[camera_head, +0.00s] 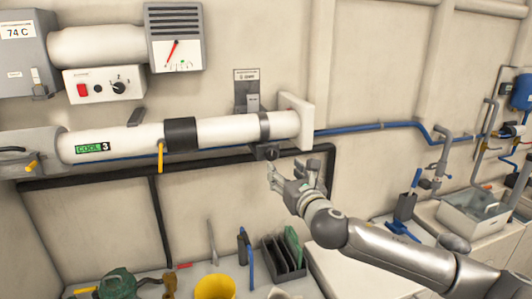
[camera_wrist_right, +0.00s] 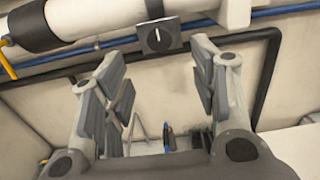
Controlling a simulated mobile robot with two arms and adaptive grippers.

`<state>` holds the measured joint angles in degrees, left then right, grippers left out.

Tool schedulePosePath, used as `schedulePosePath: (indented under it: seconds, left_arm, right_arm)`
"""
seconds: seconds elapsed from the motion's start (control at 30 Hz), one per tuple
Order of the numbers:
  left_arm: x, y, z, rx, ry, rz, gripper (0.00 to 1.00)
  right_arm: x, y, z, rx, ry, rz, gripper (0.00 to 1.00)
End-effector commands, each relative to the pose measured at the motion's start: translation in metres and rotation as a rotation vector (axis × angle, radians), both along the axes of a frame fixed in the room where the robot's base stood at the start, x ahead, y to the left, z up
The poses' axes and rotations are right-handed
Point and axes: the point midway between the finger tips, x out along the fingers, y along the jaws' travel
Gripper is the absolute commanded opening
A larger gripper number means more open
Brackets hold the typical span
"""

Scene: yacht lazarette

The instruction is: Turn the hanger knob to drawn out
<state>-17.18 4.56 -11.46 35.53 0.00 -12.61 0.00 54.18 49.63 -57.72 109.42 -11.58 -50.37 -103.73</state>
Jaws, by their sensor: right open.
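The hanger knob (camera_head: 271,153) is a small dark dial on a dark square plate under the right part of the white pipe (camera_head: 235,129). In the right wrist view the knob (camera_wrist_right: 158,39) shows a white pointer mark, roughly upright and slightly tilted. My right gripper (camera_head: 293,171) is open and empty, just below and to the right of the knob in the head view. In the right wrist view its fingers (camera_wrist_right: 157,72) stand apart on both sides, with the knob beyond and above the gap. No contact with the knob shows. My left gripper is not in view.
A dark rail (camera_head: 95,175) runs along the wall below the pipe, and a blue line (camera_head: 375,126) runs to the right. A yellow bucket (camera_head: 215,288) and a dark rack (camera_head: 284,260) stand below. A sink (camera_head: 470,212) is at the right.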

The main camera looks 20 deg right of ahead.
Motion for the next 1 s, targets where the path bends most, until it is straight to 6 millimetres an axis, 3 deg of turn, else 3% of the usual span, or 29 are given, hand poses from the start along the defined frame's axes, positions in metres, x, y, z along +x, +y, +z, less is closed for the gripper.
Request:
schedulePosePath:
  seconds: [0.6,1.0]
  left_arm:
    - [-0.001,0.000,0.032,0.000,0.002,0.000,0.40]
    - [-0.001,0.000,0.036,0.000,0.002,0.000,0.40]
  right_arm:
    - [0.084,0.004,0.001,0.005,0.002,0.001,0.55]
    - [0.104,0.004,-0.001,0.005,0.002,0.002,0.55]
